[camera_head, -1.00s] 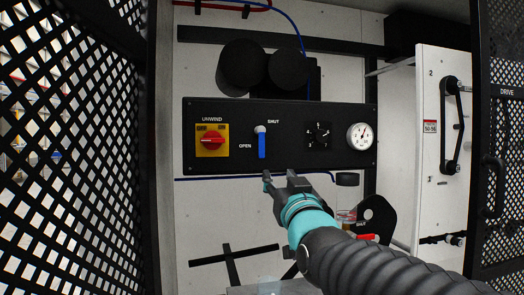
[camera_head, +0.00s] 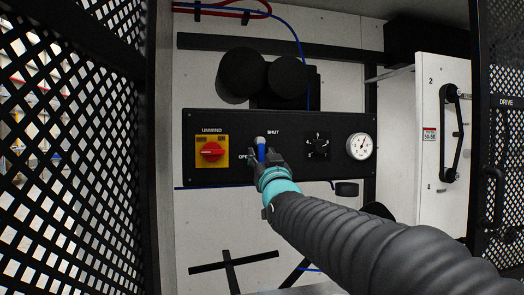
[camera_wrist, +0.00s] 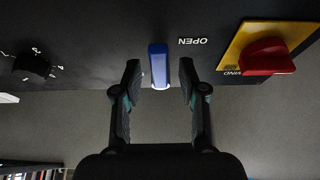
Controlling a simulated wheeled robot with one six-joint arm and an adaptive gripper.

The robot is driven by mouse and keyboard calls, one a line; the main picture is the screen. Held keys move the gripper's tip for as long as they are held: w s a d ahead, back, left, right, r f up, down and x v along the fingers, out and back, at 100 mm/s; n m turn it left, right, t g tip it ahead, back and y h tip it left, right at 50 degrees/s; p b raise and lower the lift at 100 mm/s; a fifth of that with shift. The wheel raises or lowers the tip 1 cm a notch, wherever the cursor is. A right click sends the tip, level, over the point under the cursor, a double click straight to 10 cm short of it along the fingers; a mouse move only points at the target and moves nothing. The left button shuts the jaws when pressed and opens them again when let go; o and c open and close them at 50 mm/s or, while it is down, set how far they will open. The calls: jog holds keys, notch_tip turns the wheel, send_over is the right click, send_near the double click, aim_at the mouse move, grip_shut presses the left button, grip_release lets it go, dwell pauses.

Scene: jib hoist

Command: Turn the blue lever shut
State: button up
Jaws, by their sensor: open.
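The blue lever (camera_head: 261,153) is on the black control panel (camera_head: 345,178), hanging from a pale pivot below the SHUT label. The OPEN label is to its left and partly hidden by my gripper. My gripper (camera_head: 262,160) is in front of the lever's lower part and hides some of it. In the wrist view, which is upside down, the blue lever (camera_wrist: 158,65) lies between the two open fingers of my gripper (camera_wrist: 160,82), with a gap on each side.
A red knob on a yellow plate (camera_head: 224,140) is left of the lever. A black selector knob (camera_head: 319,146) and a white gauge (camera_head: 360,146) are to its right. Mesh doors (camera_head: 75,160) stand on both sides of the opening.

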jog(key=shift+w+a+r, duration=0.15)
jog(key=shift+w+r, duration=0.15)
jog(key=shift+w, duration=0.35)
grip_shut()
